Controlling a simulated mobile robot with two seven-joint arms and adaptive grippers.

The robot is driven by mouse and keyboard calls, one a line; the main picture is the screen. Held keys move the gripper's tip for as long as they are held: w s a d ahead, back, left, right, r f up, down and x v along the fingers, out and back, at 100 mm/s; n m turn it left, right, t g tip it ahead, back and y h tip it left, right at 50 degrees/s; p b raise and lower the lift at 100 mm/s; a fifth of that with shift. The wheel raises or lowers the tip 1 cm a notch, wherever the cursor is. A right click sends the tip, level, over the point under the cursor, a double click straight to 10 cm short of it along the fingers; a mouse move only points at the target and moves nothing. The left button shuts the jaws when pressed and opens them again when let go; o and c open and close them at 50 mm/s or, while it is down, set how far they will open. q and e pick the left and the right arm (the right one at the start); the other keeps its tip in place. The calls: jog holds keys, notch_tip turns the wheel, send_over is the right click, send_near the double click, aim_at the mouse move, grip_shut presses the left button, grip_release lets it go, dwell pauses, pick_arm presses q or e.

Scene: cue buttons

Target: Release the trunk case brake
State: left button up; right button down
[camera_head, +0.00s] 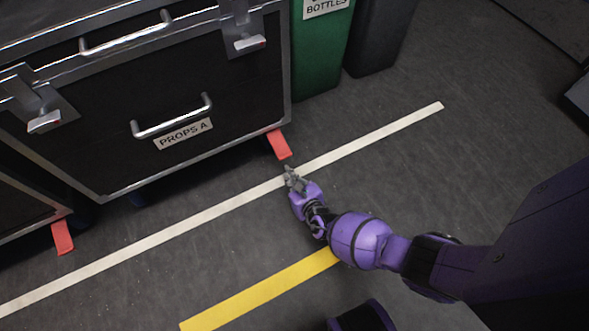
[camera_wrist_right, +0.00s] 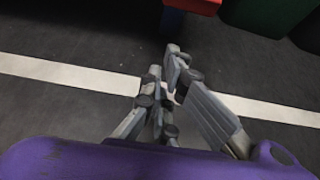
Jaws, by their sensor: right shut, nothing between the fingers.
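The trunk case (camera_head: 75,165), black with metal edges and a label reading PROPS A, stands at the upper left in the head view. A red brake pedal (camera_head: 279,144) sticks out low at its right front corner. The pedal also shows at the top edge of the right wrist view (camera_wrist_right: 197,6), with a blue part under it. My right gripper (camera_head: 289,172) is shut and empty, just in front of the pedal and apart from it, above the white floor line. It also shows in the right wrist view (camera_wrist_right: 171,72). My left gripper is not in view.
A second red pedal (camera_head: 62,237) sits at the lower left by another case. A green bottles bin (camera_head: 320,50) and a dark bin (camera_head: 375,35) stand right of the trunk. White (camera_head: 400,122) and yellow (camera_head: 260,288) lines mark the floor.

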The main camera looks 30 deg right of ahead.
jog(key=b+x, duration=0.1)
jog(key=x, duration=0.1)
jog(key=shift+w+f, duration=0.15)
jog(key=shift+w, duration=0.2)
jog(key=shift+s+a+r, duration=0.1)
jog(key=shift+s+r, duration=0.35)
jog(key=shift+r, duration=0.5)
jog(key=shift+s+r, duration=0.15)
jog(key=shift+r, duration=0.4)
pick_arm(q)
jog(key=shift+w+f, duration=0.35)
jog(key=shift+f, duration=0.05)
pick_arm(e)
jog(key=shift+r, duration=0.5)
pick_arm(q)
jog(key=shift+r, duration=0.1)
pick_arm(e)
jog(key=shift+s+r, duration=0.1)
